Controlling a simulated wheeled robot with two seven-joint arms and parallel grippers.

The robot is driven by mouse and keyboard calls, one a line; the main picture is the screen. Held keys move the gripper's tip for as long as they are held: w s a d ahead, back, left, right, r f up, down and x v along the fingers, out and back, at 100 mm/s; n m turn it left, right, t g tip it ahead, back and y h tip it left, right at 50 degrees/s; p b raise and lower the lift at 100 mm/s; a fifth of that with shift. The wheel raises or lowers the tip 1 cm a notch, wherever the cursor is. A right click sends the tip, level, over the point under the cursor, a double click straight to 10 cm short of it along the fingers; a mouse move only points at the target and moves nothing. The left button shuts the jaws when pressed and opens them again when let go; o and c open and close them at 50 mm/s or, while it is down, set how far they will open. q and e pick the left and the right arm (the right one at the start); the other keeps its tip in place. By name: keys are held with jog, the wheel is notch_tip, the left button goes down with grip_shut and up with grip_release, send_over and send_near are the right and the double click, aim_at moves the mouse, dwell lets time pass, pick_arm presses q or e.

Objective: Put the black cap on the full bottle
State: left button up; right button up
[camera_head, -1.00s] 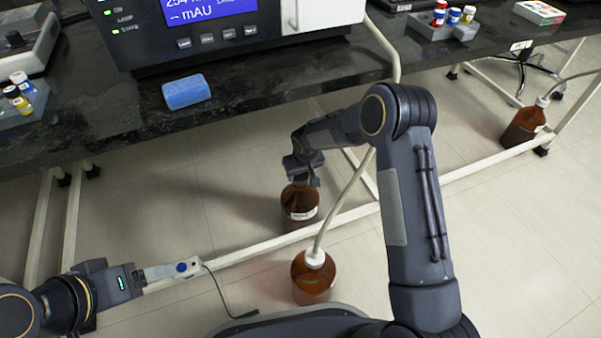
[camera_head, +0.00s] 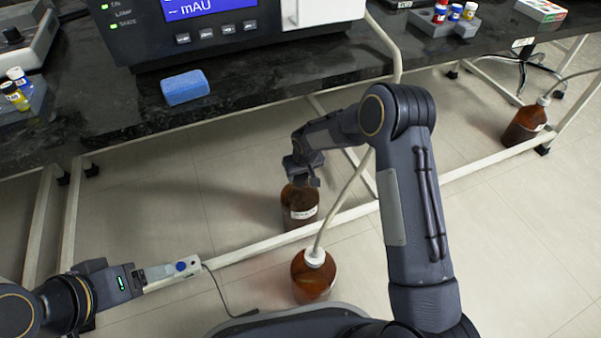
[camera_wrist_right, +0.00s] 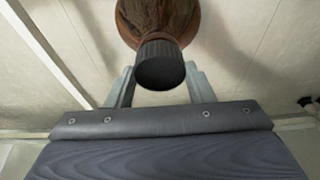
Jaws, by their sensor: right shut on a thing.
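A brown bottle (camera_head: 300,207) with a white label stands on the floor under the bench. My right gripper (camera_head: 303,170) is at its top. In the right wrist view the black cap (camera_wrist_right: 160,63) sits at the neck of the brown bottle (camera_wrist_right: 158,18), and my right gripper (camera_wrist_right: 160,88) is shut on the cap, a finger on each side. Whether the cap is seated on the neck cannot be told. A second brown bottle (camera_head: 313,277) has a white cap with a tube. My left arm's gripper (camera_head: 172,270) is at lower left, with a pale device at its end; its jaws are unclear.
The black bench (camera_head: 250,93) carries an instrument (camera_head: 225,35), a blue sponge (camera_head: 185,88) and small vials. A white bench rail (camera_head: 245,257) runs close by the bottles. Another tubed brown bottle (camera_head: 524,124) stands at right. Floor at lower right is clear.

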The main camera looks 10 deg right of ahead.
jog(key=shift+f+b, duration=0.35)
jog(key=shift+f, duration=0.1)
dwell(0.4)
jog(key=o, duration=1)
jog(key=p+v, duration=0.3)
jog(key=v, duration=0.5)
jog(key=shift+p, duration=0.35)
jog(key=shift+f, duration=0.1)
